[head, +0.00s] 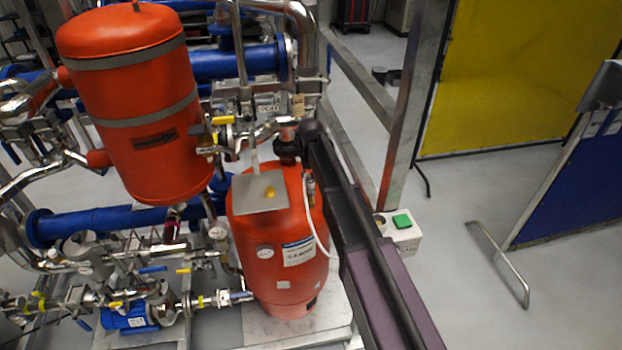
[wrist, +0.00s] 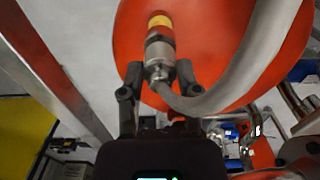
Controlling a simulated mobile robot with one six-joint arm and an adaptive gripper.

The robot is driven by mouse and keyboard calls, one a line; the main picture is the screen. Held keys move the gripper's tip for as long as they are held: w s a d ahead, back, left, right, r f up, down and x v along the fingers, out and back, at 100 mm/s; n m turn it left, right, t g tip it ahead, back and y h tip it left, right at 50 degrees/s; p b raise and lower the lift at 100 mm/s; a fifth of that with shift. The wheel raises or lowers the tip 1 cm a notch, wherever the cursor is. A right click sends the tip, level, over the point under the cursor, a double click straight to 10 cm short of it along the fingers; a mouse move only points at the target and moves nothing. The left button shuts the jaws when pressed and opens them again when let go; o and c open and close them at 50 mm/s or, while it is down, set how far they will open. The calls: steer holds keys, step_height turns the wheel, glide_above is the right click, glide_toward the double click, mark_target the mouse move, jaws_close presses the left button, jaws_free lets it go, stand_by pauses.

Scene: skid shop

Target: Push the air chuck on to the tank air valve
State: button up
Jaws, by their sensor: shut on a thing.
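The air chuck (wrist: 159,55) is a silvery metal cylinder with a grey hose (wrist: 235,85) curving off its lower end. My gripper (wrist: 158,74) is shut on the chuck, one dark finger on each side. A yellow and red piece (wrist: 160,22) shows at the chuck's far end, in front of the red tank (wrist: 200,40). I cannot tell whether it belongs to the chuck or the valve, nor whether the chuck is seated. In the head view the tank (head: 262,225) stands upright; the chuck (head: 310,184) shows beside my arm, which hides most of the gripper.
A small grey plate (head: 248,196) with a yellow item (head: 270,192) is by the tank top. A larger red vessel (head: 130,100) and pipework fill the left. A grey frame post (head: 405,110) and a box with a green button (head: 401,221) stand right. Open floor lies beyond.

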mark_target(310, 185)
steer(key=shift+f+b, duration=1.55)
steer(key=shift+f, duration=0.05)
stand_by(1.0)
steer(key=o, duration=0.9)
steer(key=shift+o, duration=1.3)
steer(key=shift+r, duration=0.15)
steer(key=shift+r+p, duration=3.65)
steer(key=shift+p, duration=0.15)
